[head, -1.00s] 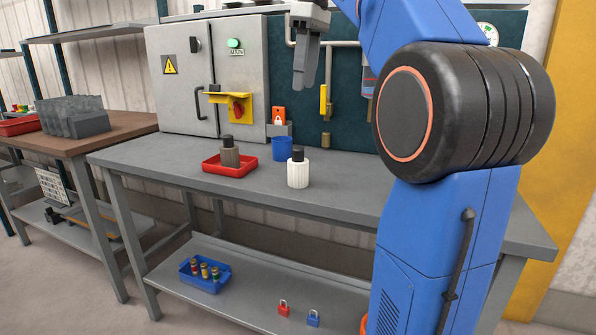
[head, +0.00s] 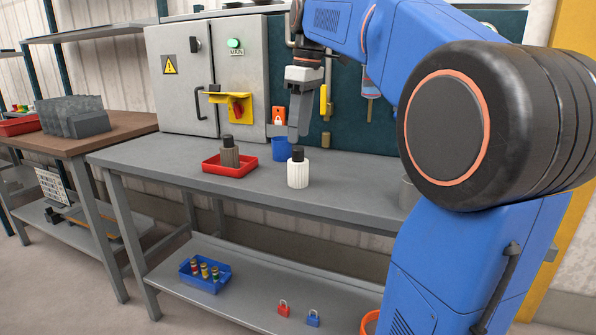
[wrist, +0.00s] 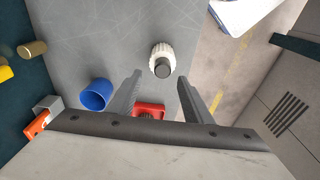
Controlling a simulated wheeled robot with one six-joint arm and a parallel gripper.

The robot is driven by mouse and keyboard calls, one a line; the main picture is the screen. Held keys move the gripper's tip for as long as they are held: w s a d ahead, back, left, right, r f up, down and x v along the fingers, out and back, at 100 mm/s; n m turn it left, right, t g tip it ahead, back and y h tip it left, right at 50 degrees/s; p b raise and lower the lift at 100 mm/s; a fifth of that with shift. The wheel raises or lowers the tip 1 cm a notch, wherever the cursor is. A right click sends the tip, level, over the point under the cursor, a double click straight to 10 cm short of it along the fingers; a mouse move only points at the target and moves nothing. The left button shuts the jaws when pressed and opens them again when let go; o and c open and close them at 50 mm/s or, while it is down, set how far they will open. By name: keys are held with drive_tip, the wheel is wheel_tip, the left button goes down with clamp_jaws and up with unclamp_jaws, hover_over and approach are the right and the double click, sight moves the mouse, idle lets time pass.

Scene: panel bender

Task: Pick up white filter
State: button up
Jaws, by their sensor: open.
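The white filter (head: 298,173) stands upright on the grey workbench, a ribbed white cylinder with a black top. In the wrist view the white filter (wrist: 161,57) lies ahead of the fingertips, roughly between the lines of the two fingers. My gripper (head: 298,136) hangs above and just behind or over the filter in the head view; the exact depth is hard to tell. In the wrist view my gripper (wrist: 160,78) has its fingers spread apart with nothing between the tips.
A red tray (head: 212,167) holding a brown filter (head: 230,155) is left of the white filter. A blue cup (head: 280,150) stands behind it. A grey cabinet (head: 190,110) backs the bench.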

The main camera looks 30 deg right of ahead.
sight(299, 148)
drive_tip(key=f, duration=0.3)
drive_tip(key=shift+s+a+f, duration=0.15)
drive_tip(key=shift+s+f, duration=0.1)
drive_tip(key=shift+w+f, duration=0.1)
drive_tip(key=shift+f, duration=0.55)
clamp_jaws()
drive_tip(key=shift+r, duration=0.15)
